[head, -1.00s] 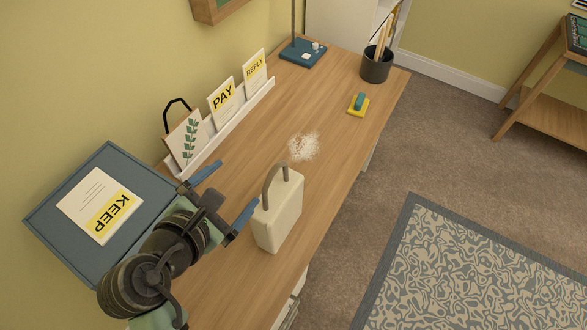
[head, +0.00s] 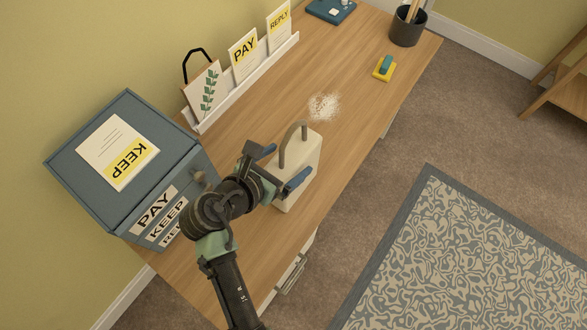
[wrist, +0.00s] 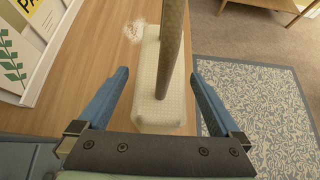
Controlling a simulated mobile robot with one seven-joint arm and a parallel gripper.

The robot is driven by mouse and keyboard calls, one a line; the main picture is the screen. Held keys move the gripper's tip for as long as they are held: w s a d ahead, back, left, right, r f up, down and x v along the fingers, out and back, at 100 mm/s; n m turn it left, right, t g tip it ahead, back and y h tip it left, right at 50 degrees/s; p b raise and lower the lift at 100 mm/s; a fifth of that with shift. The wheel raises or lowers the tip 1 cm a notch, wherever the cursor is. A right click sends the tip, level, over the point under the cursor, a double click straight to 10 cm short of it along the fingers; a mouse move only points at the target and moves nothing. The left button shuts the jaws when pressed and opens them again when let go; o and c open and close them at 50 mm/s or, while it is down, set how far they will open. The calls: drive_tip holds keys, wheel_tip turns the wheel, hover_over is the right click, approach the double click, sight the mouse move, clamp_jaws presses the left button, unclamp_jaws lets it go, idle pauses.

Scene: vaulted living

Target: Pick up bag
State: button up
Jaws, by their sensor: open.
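The bag, a cream block-shaped bag (head: 307,148) with a brown arched handle, stands upright on the wooden desk (head: 340,60). My gripper (head: 282,166) is open and empty, at the bag's near left side with its blue fingers around the upper part. In the wrist view the bag (wrist: 150,102) and its handle (wrist: 173,45) show between my two spread fingertips (wrist: 159,75). I see gaps on both sides there, and no clear contact. My arm and fingers hide part of the bag's left side in the head view.
A blue box (head: 90,185) with a KEEP card stands left of my arm. A white rack (head: 250,82) holds cards and a plant print along the wall. White powder (head: 323,106), a yellow-and-teal block (head: 384,68) and a dark pen cup (head: 407,27) are farther along the desk.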

drive_tip(key=x, duration=0.3)
drive_tip(key=shift+w+d+f, duration=0.1)
drive_tip(key=shift+w, duration=0.05)
drive_tip(key=shift+c, duration=0.2)
clamp_jaws()
